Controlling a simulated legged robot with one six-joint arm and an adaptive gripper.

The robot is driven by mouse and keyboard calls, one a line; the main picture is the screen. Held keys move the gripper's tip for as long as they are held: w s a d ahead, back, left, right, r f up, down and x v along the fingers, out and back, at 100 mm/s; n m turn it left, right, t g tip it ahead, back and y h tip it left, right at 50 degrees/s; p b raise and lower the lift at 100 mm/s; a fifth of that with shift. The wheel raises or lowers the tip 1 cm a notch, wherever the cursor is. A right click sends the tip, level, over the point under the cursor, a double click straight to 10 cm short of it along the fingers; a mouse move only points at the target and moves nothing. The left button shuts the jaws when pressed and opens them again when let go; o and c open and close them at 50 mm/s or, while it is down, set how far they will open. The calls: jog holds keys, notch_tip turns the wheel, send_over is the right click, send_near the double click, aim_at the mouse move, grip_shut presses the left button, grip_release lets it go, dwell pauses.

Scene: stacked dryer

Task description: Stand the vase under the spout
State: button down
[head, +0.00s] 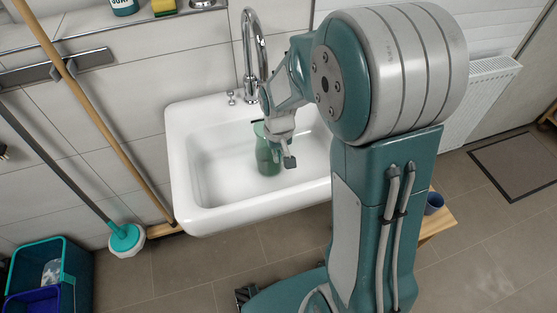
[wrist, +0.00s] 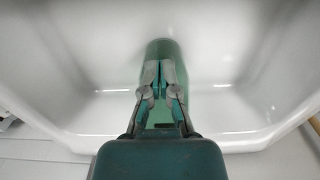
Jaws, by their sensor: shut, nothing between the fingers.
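The green see-through vase (head: 266,158) is inside the white sink (head: 205,190) and looks upright on its floor. My gripper (head: 289,162) is over the sink, in front of the vase in the head view and partly covering it. In the wrist view the fingers (wrist: 159,68) are shut and empty, and the vase (wrist: 162,47) shows just beyond their tips. I cannot tell whether they touch it. The chrome tap (head: 247,45) rises at the back of the sink. Its spout curves forward, and its outlet end is hidden behind my arm.
A wooden-handled pole (head: 95,110) and a teal-headed mop (head: 126,238) lean left of the sink. A teal bucket (head: 65,285) stands at lower left. A blue cup (head: 433,203) is on a wooden stool (head: 440,222) at right. The sink's left part is clear.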

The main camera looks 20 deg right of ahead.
notch_tip(320, 180, up, 7)
jog(key=shift+r, duration=0.15)
